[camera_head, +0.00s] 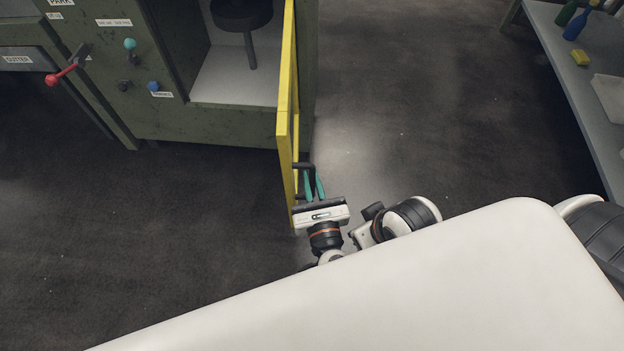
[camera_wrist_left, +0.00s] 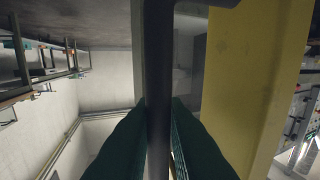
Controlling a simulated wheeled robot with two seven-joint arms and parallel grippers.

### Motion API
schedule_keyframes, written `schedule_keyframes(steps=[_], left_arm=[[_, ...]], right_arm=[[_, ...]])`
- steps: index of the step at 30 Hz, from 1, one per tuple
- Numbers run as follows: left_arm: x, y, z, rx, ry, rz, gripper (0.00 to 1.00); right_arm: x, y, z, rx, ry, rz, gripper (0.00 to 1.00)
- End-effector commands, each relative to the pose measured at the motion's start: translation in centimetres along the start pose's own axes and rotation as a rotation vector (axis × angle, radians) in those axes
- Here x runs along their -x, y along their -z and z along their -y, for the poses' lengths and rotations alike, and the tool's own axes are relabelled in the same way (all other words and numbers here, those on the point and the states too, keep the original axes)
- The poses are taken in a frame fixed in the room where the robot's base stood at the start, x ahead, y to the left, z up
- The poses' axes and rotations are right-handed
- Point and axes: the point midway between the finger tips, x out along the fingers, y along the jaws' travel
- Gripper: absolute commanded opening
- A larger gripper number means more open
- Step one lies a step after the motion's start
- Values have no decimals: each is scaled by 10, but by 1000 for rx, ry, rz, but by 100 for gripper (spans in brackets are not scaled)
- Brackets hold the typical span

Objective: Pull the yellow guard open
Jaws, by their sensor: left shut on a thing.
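The yellow guard (camera_head: 287,120) stands swung out from the green machine's opening, seen nearly edge-on in the head view. Its dark bar handle (camera_head: 303,166) is on the right side of its near end. My left gripper (camera_head: 315,184) has its teal fingers at this handle. In the left wrist view the two fingers (camera_wrist_left: 160,135) are shut on the dark handle bar (camera_wrist_left: 158,70), one on each side of it. The yellow guard (camera_wrist_left: 262,80) fills the right of that view. My right gripper is not in view.
The green machine (camera_head: 190,125) has a red lever (camera_head: 52,79), a teal knob (camera_head: 130,44) and a blue knob (camera_head: 154,86). A grey table (camera_head: 577,85) with bottles and a yellow block (camera_head: 580,58) stands at the right. The floor (camera_head: 420,110) between is clear.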

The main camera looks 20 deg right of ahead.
Motion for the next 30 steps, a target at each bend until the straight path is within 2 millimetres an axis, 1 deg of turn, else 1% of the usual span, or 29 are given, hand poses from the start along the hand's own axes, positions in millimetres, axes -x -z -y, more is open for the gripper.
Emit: schedule_keyframes(steps=[1, 9, 10, 11, 20, 23, 25, 30], left_arm=[[-3, 2, 1, -1, 3, -5, 0], [-3, 2, 2, 0, 4, -5, 0], [-3, 2, 2, 0, 4, -5, 16], [-3, 2, 2, 0, 4, -5, 20], [0, 1, 1, 1, 2, -2, 20], [8, 1, 1, 1, 1, 0, 20], [19, 1, 1, 1, 1, 1, 20], [55, 1, 1, 1, 1, 2, 20]], right_arm=[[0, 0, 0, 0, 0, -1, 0], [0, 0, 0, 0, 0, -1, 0], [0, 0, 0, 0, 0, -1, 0], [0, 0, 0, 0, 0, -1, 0], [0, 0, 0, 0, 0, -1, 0], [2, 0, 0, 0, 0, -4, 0], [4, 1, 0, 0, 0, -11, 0], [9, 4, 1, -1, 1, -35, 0]])
